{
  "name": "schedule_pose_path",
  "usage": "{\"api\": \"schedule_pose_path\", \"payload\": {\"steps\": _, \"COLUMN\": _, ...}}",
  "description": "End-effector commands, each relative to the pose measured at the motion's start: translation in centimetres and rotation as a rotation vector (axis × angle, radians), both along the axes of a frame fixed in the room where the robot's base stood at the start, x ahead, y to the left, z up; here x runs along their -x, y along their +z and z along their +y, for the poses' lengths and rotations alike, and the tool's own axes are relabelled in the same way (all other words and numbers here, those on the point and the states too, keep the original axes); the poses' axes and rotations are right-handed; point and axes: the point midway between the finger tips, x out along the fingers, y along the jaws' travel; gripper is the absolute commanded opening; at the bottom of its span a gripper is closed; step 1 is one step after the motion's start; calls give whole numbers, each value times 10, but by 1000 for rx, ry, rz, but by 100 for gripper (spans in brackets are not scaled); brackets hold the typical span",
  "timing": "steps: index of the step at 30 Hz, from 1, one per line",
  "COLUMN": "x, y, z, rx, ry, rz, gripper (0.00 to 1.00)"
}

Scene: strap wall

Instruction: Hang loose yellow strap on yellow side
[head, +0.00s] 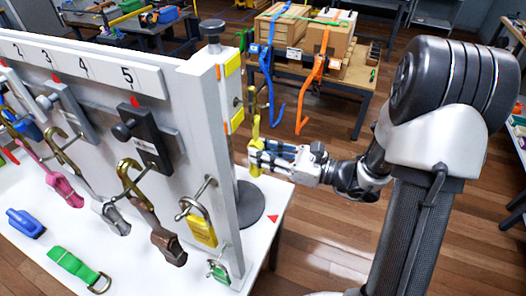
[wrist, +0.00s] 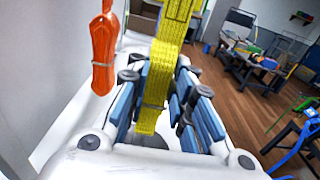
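My gripper (head: 262,158) reaches in from the right beside the end face of the white panel (head: 213,140). It is shut on a yellow strap (head: 256,132), with a brass-coloured metal piece just above it. In the wrist view the yellow strap (wrist: 160,82) runs upright between the blue-padded fingers (wrist: 160,100). Its upper end leaves the picture. I cannot tell whether the strap touches the peg.
Numbered hooks on the panel front hold several straps, including a yellow one (head: 201,230). A green strap (head: 78,268) and a blue item (head: 25,223) lie on the white table. An orange strap (wrist: 103,55) hangs left of my gripper. A bench with boxes (head: 310,40) stands behind.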

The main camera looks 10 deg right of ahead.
Motion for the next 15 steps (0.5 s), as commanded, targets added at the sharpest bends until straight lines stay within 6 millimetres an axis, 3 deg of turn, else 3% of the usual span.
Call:
{"api": "schedule_pose_path", "payload": {"steps": 9, "x": 0, "y": 0, "z": 0, "rx": 0, "ry": 0, "rz": 0, "gripper": 44}}
{"api": "schedule_pose_path", "payload": {"steps": 15, "x": 0, "y": 0, "z": 0, "rx": 0, "ry": 0, "rz": 0, "gripper": 44}}
